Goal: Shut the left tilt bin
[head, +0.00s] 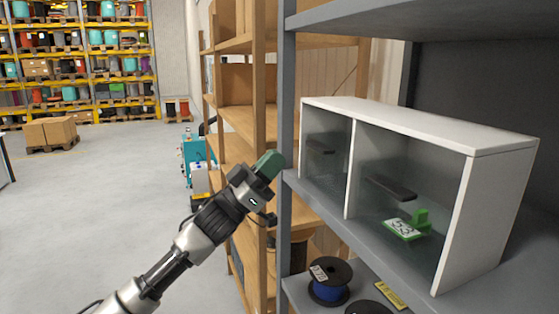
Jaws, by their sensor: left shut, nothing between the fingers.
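A white cabinet (420,122) stands on a grey shelf and holds two clear-fronted tilt bins side by side. The left tilt bin (325,173) is the narrower-looking one, with a dark handle (320,146) high on its front. Its front looks about flush with the white frame; I cannot tell a small tilt. The right bin (380,215) has a dark handle too, and a green piece with a white label marked 53 (405,228) shows there. My left gripper (269,165) is shut and empty, left of the cabinet and apart from it, by the grey post. My right gripper is not in view.
The grey upright post (286,100) stands between my left gripper and the cabinet. A wooden rack (235,90) is behind. The lower shelf holds a black reel with blue cable (330,282) and a yellow label (391,294). Open floor (90,210) lies left.

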